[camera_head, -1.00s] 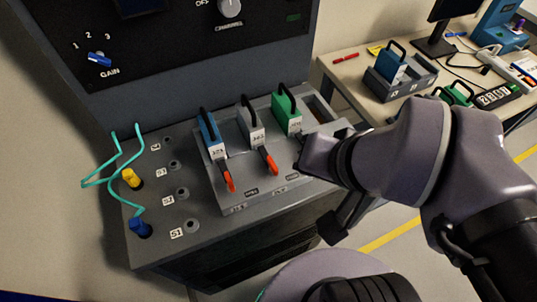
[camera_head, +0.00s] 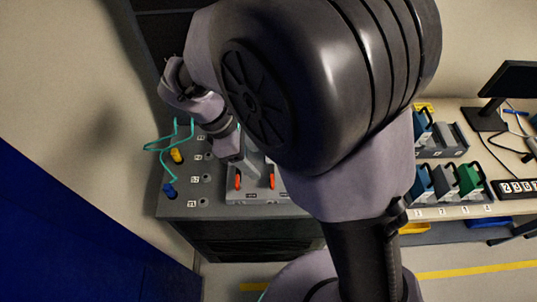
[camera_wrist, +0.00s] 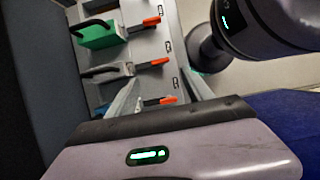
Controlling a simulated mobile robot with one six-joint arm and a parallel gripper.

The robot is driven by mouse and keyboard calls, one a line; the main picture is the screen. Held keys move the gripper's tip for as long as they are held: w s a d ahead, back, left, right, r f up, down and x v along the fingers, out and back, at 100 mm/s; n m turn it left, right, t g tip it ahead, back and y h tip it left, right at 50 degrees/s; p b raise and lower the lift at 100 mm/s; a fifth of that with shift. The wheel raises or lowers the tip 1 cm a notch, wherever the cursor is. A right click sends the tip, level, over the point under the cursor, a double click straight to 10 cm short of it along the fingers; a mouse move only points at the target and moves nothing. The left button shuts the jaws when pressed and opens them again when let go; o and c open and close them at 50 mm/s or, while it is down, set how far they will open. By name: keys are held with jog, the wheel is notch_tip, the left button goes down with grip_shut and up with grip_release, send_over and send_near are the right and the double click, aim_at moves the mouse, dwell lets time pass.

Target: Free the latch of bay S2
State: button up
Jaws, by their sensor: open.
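A grey bay rack (camera_head: 250,198) holds several modules with orange-tipped latches. The wrist view shows a green module (camera_wrist: 97,36), a grey module (camera_wrist: 104,73) and a blue module (camera_wrist: 128,106) side by side. Their orange latch tips are the green one's (camera_wrist: 150,21), the grey one's (camera_wrist: 153,63) and the blue one's (camera_wrist: 168,100). My gripper (camera_wrist: 160,76) is open and empty over the rack, with its fingers in the picture either side of the blue and grey latches; contact cannot be told. In the head view my gripper (camera_head: 248,172) and arm hide most modules. The bay labels are not readable.
Left of the rack are sockets, a yellow plug (camera_head: 176,156), a blue plug (camera_head: 169,190) and a teal cable (camera_head: 160,146). A side table at right holds another module rack (camera_head: 455,203) and a monitor (camera_head: 508,80). A blue panel (camera_head: 70,240) stands at lower left.

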aim_at(272, 180)
jog(key=b+x, duration=0.3)
jog(key=x, duration=0.8)
jog(key=shift+b, duration=0.35)
grip_shut()
